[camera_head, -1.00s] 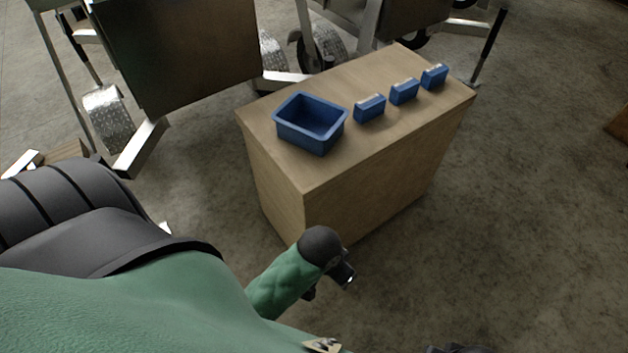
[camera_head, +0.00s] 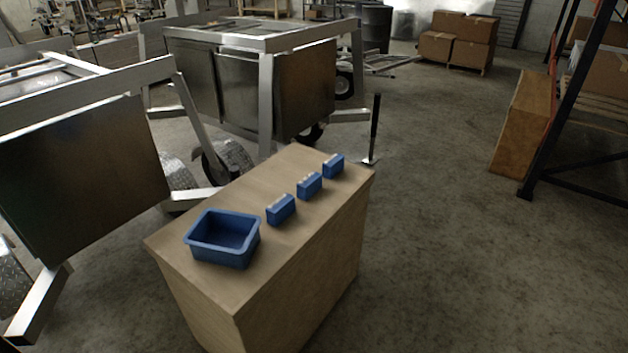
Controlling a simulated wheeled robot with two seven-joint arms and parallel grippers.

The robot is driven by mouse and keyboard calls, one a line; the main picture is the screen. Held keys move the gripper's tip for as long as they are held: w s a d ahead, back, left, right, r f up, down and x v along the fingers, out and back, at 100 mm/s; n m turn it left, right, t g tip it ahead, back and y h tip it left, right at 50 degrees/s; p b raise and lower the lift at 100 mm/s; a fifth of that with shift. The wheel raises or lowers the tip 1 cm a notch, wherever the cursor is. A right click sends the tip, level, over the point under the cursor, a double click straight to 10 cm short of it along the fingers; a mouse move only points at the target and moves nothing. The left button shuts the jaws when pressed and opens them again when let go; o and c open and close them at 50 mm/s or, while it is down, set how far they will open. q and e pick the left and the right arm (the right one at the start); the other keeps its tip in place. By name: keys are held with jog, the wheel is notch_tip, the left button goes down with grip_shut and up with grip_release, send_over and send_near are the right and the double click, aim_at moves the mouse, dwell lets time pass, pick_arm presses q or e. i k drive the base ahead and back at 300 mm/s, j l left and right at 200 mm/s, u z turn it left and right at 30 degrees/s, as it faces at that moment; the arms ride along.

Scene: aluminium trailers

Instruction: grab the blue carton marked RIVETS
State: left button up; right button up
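Three small blue cartons stand in a row on top of a wooden cabinet (camera_head: 285,310). The nearest carton (camera_head: 280,210) is beside the bin, the middle carton (camera_head: 309,186) is behind it, and the far carton (camera_head: 333,166) is close to the cabinet's far right corner. Pale marks show on their top edges, but they are too small to read, so I cannot tell which one is marked RIVETS. An open blue bin (camera_head: 222,256) sits on the near left part of the top and looks empty. Neither of my grippers is in view.
Aluminium trailers (camera_head: 290,90) stand behind and to the left of the cabinet. A dark post (camera_head: 375,130) rises from the floor behind it. A shelving rack (camera_head: 570,110) and a wooden crate (camera_head: 522,122) are at the right. The concrete floor right of the cabinet is clear.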

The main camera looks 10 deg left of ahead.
aim_at(332, 166)
jog(key=i+l+u, duration=0.1)
jog(key=i+l, duration=0.25)
jog(key=i+l+u, duration=0.1)
jog(key=i+l, duration=0.25)
jog(key=i+l+u, duration=0.1)
jog(key=i+l, duration=0.2)
jog(key=l, duration=0.25)
